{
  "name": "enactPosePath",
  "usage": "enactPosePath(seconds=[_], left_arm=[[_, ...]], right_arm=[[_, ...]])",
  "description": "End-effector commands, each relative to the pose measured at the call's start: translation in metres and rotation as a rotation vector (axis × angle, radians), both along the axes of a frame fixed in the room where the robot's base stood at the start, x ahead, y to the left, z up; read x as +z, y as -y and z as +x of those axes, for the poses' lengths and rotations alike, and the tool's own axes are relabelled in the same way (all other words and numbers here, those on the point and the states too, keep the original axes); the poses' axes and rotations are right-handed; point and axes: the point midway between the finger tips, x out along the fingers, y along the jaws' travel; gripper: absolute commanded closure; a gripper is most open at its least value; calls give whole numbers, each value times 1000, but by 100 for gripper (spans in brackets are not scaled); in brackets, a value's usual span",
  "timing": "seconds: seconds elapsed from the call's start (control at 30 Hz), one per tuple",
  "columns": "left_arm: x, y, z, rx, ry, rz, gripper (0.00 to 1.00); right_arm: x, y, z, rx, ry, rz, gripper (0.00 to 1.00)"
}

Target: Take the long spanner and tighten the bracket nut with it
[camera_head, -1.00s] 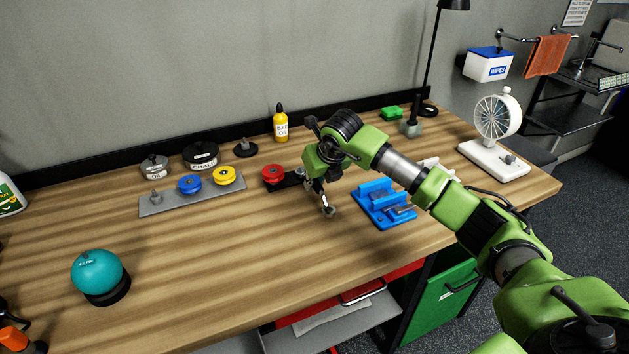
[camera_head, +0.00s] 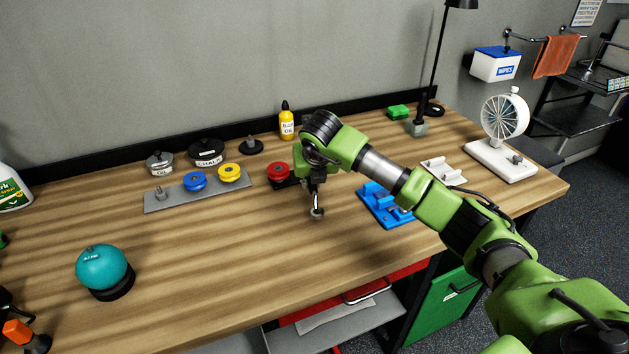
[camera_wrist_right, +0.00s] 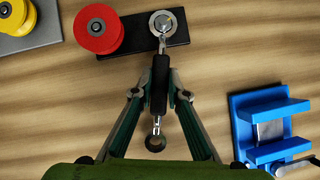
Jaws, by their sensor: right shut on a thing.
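My right gripper (camera_wrist_right: 160,95) is shut on the black middle of the long spanner (camera_wrist_right: 158,78), above the bench; it also shows in the head view (camera_head: 314,183). The spanner's far ring end (camera_wrist_right: 164,22) overlaps the black bracket plate (camera_wrist_right: 177,32) beside the red wheel. A round metal nut shows within that ring; I cannot tell whether the ring is seated around it or just above it. The near ring end (camera_head: 317,212) is free, towards the bench front. In the head view my arm hides much of the bracket. My left gripper is out of view.
A red wheel (camera_head: 278,171) stands at the bracket's left. A grey plate (camera_head: 170,203) with blue and yellow wheels lies farther left. A blue holder (camera_head: 378,205) is close on the right.

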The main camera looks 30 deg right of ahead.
Motion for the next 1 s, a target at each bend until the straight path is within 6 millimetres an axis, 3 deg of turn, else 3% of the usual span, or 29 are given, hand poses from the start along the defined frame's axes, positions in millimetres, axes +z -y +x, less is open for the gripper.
enactPosePath(seconds=[0.27, 0.7, 1.0], left_arm=[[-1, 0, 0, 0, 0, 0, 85], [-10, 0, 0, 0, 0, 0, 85], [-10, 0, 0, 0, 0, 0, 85]], right_arm=[[1, -2, 1, -13, 2, 1, 100], [0, -19, 9, -230, 2, 0, 100], [1, -19, 9, -243, 2, 0, 100]])
